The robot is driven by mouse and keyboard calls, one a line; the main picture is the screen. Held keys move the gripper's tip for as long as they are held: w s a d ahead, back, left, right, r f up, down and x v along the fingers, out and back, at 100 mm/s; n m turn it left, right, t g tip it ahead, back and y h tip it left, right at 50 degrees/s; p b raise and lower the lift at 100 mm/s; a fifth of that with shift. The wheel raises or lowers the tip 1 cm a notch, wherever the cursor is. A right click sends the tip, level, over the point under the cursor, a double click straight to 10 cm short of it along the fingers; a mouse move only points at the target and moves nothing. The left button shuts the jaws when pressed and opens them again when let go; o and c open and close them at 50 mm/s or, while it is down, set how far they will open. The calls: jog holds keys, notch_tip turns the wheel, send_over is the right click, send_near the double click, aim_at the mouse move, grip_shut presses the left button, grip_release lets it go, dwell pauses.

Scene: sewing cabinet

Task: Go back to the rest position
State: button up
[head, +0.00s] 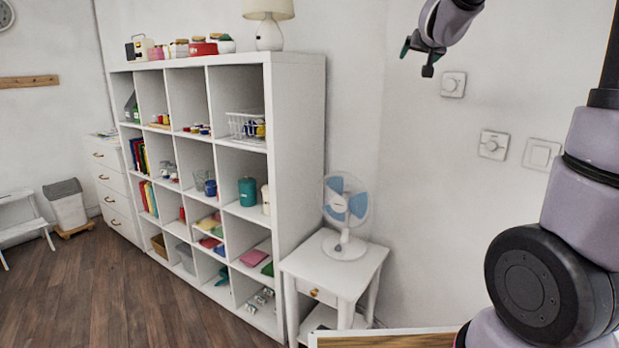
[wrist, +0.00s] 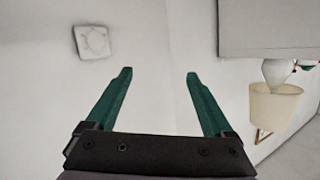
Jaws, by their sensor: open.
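My gripper (head: 422,58) is at the top of the head view, in the air in front of the white wall and above the wall switches. In the wrist view my gripper (wrist: 158,74) has its two green fingers spread apart with nothing between them. My arm stands at the right of the head view.
A white cube shelf (head: 297,130) with several small objects stands at the left, a lamp (head: 269,30) on top. A small white table (head: 325,262) with a fan (head: 346,215) stands beside it. Wall dials (head: 453,84) and (head: 493,145) are below my gripper. The wooden floor (head: 60,300) is open at left.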

jog(key=s+a+f+g+y, duration=0.1)
jog(key=s+f+g, duration=0.1)
jog(key=s, duration=0.9)
jog(key=s+a+f+g+y, duration=0.1)
jog(key=s+f, duration=0.4)
jog(key=s, duration=0.6)
jog(key=s+a+f+g+y, duration=0.2)
jog(key=s+a+f+g, duration=0.1)
jog(key=s, duration=0.8)
jog(key=shift+s+f+g, duration=0.15)
jog(key=shift+f+g, duration=0.55)
jog(key=shift+g, duration=0.2)
jog(key=shift+a, duration=0.1)
